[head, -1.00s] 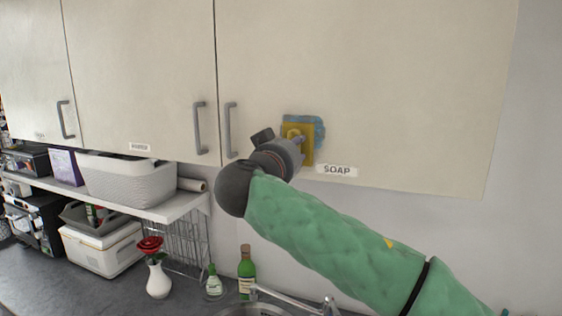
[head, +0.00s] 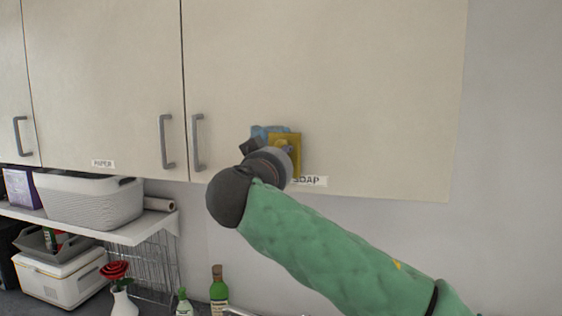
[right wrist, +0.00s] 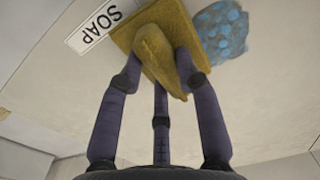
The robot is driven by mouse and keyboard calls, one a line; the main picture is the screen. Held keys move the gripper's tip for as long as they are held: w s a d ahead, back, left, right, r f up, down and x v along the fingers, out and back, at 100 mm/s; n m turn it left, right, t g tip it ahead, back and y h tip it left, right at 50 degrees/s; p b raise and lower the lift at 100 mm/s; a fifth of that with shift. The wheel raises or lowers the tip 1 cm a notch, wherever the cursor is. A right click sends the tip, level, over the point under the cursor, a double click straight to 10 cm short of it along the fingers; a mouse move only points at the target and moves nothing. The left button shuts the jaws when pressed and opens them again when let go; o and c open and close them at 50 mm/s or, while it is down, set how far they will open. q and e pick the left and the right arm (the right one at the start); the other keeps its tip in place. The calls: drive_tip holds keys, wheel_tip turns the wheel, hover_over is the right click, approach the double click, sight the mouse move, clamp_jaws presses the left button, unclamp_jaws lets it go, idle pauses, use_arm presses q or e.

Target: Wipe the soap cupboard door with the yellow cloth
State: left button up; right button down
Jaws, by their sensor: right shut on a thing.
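The soap cupboard door (head: 360,90) is cream, with a label reading SOAP (head: 312,181) low on it; the label also shows in the right wrist view (right wrist: 94,26). My right gripper (head: 282,148) is shut on the yellow cloth (head: 291,138), which lies flat against the door just above the label. In the right wrist view the fingers pinch a fold of the cloth (right wrist: 188,25). A blue speckled stain (head: 264,131) shows on the door at the cloth's upper left, partly covered; in the right wrist view the stain (right wrist: 224,32) is beside the cloth. My left gripper is out of view.
A grey handle (head: 198,142) stands on the door, left of my gripper. A PAPER cupboard door (head: 100,80) adjoins on the left. Below are a shelf with a grey basket (head: 92,200), a red flower in a vase (head: 122,300) and green bottles (head: 218,290).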

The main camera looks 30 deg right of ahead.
drive_tip(key=shift+w, duration=0.1)
drive_tip(key=w+a, duration=0.2)
drive_tip(key=shift+w+a, duration=0.2)
drive_tip(key=shift+w, duration=0.15)
drive_tip(key=shift+w+d, duration=0.3)
drive_tip(key=shift+d, duration=0.15)
idle(1.6)
drive_tip(key=shift+b, duration=0.3)
idle(0.7)
drive_tip(key=shift+w+a, duration=0.1)
idle(0.4)
drive_tip(key=w+a, duration=0.2)
drive_tip(key=shift+w+a, duration=0.1)
drive_tip(key=shift+w, duration=0.25)
drive_tip(key=shift+s, duration=0.1)
